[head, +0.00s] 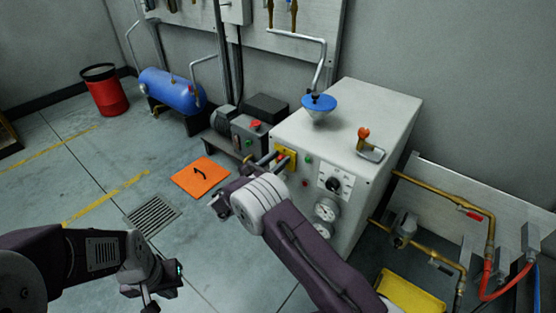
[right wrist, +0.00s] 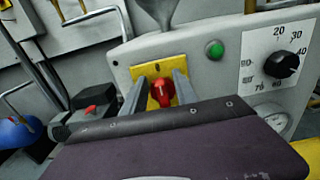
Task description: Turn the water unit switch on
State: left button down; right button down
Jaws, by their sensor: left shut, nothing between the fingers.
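The water unit is a white cabinet (head: 345,120) at the centre right in the head view. Its switch is a red knob (right wrist: 162,92) on a yellow plate (right wrist: 151,70) with a "0" mark above it. In the head view the yellow plate (head: 291,153) shows at the front's left side, and the knob is mostly hidden. My right gripper (head: 270,160) is at the plate. In the right wrist view its fingers (right wrist: 160,80) stand apart, one on each side of the knob, with gaps visible. My left gripper (head: 149,302) is shut and empty, low over the floor.
Beside the switch are a green button (right wrist: 214,49), a numbered black dial (right wrist: 281,65) and gauges (head: 325,211). A dark box with a red button (head: 255,124) stands left of the cabinet. Brass pipes (head: 440,195) run at right. The floor at left is mostly clear.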

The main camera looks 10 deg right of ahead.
jog(key=shift+m, duration=0.3)
jog(key=shift+s+d+f+m+b, duration=0.25)
jog(key=shift+f+m+b, duration=0.15)
jog(key=shift+m+b, duration=2.1)
jog(key=shift+s+d+f+m+b, duration=0.1)
jog(key=shift+s+f+m+b, duration=0.25)
jog(key=shift+m+b, duration=2.15)
jog(key=shift+s+d+f+m+b, duration=0.3)
jog(key=shift+m+b, duration=0.9)
jog(key=shift+m, duration=2.5)
jog(key=shift+w+a, duration=0.1)
jog(key=c, duration=1)
grip_release()
jog(key=shift+o, duration=0.2)
